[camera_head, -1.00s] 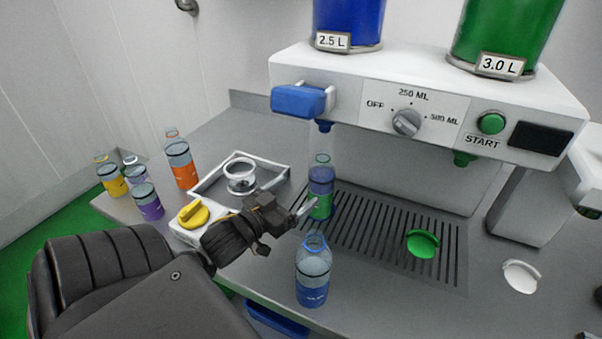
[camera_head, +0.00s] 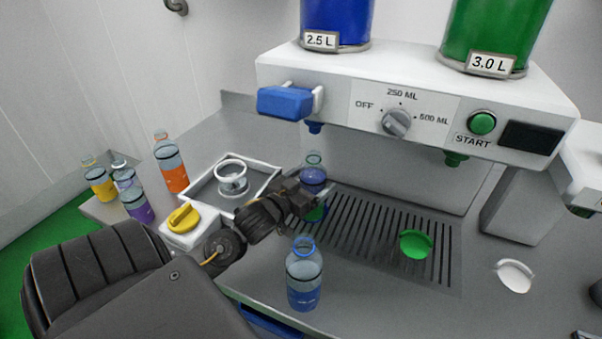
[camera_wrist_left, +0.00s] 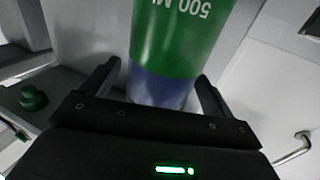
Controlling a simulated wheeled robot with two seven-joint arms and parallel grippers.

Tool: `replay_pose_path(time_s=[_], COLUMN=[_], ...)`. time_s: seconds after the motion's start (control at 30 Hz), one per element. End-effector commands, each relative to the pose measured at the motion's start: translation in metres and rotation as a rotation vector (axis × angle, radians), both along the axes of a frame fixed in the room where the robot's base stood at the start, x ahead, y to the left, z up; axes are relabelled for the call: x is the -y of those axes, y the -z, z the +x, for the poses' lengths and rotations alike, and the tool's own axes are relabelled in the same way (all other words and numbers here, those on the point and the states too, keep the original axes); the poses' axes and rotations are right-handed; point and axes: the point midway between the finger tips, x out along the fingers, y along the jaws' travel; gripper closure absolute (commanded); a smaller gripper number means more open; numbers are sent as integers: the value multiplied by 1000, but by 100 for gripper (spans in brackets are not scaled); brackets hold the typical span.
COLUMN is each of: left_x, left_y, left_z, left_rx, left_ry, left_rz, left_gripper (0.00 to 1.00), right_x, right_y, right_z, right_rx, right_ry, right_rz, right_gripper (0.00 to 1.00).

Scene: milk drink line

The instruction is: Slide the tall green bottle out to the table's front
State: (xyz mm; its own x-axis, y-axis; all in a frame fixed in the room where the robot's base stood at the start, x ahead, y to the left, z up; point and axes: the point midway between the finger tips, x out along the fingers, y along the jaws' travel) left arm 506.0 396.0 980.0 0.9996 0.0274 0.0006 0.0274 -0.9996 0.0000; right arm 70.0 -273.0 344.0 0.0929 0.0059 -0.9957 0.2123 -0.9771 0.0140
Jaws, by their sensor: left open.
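The tall green bottle (camera_head: 313,175) stands on the slotted drip grate under the dispenser's left blue nozzle. It is clear, with bluish contents and a green label, and my gripper hides its lower middle. In the left wrist view its green label (camera_wrist_left: 190,42) reads 500 ML upside down. My left gripper (camera_head: 318,198) is at the bottle, open, with one finger on each side of it in the left wrist view (camera_wrist_left: 155,85). I cannot tell if a finger touches it. My right gripper is out of view.
A blue-labelled bottle (camera_head: 304,275) stands at the table's front, close to my left arm. Orange (camera_head: 171,165), yellow (camera_head: 100,181) and purple (camera_head: 137,203) bottles stand at left. A green cap (camera_head: 416,243) lies on the grate, a white one (camera_head: 515,275) at right.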

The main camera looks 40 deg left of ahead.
Motion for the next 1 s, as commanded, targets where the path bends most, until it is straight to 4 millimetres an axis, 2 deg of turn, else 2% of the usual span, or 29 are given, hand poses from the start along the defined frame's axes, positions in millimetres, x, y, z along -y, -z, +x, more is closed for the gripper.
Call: replay_pose_path(time_s=[0.2, 0.5, 1.0], left_x=[0, 1, 0], left_y=[0, 0, 0], left_z=[16, 17, 17], left_rx=[0, 0, 0], left_ry=[1, 2, 2], left_rz=[0, 0, 0], left_gripper=[13, 14, 79], right_x=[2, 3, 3], right_y=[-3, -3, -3], right_z=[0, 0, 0], right_rx=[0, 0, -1], right_ry=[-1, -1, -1], right_rz=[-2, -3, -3], right_gripper=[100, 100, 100])
